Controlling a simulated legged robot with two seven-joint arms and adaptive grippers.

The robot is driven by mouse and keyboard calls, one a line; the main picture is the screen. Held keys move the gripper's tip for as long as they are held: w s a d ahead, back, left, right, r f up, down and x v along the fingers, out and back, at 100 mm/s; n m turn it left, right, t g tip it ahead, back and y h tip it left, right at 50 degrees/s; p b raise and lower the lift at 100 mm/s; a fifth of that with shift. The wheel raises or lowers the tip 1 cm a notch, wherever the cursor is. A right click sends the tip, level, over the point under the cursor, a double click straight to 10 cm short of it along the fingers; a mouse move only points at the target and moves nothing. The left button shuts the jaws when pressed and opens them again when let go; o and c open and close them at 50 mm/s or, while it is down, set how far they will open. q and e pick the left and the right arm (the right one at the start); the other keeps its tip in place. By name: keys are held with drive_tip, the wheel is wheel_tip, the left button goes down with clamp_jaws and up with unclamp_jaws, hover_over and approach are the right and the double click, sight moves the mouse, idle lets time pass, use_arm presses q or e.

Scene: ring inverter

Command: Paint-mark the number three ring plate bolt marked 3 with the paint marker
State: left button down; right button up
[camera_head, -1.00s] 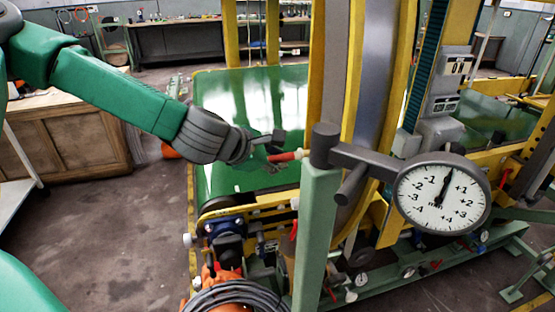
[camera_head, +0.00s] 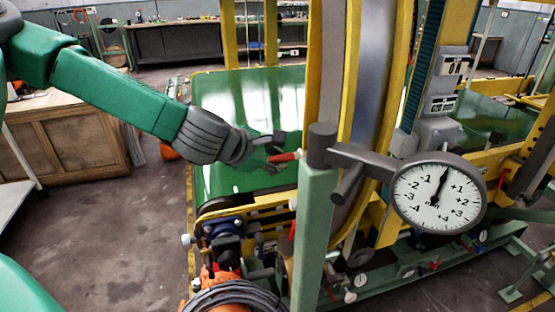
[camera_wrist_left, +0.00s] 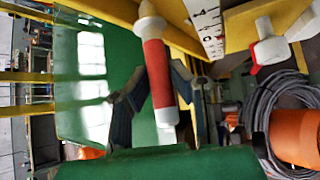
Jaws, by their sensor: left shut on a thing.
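My left gripper (camera_head: 275,150) is shut on a red paint marker (camera_head: 287,157), in front of the large ring (camera_head: 371,75) with yellow edges. In the left wrist view, the red marker (camera_wrist_left: 158,82) lies between the two dark fingers of the gripper (camera_wrist_left: 158,100), its pale tip end toward the top of the picture. The tip is close to a yellow beam there; I cannot tell whether it touches. In the head view the tip end is hidden behind the green post. I cannot make out the bolt marked 3. My right gripper is not in view.
A green post (camera_head: 314,235) carries a dial gauge (camera_head: 438,197) on a grey arm, just right of the gripper. A coiled grey cable (camera_head: 240,296) lies below. A white-headed part (camera_wrist_left: 270,48) and a numbered scale (camera_wrist_left: 207,25) show in the wrist view.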

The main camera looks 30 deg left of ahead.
use_arm(q)
drive_tip(key=s+a+p, duration=0.1)
drive_tip(key=s, duration=0.1)
drive_tip(key=s+a+p, duration=0.2)
drive_tip(key=shift+a, duration=0.1)
idle(0.5)
idle(0.4)
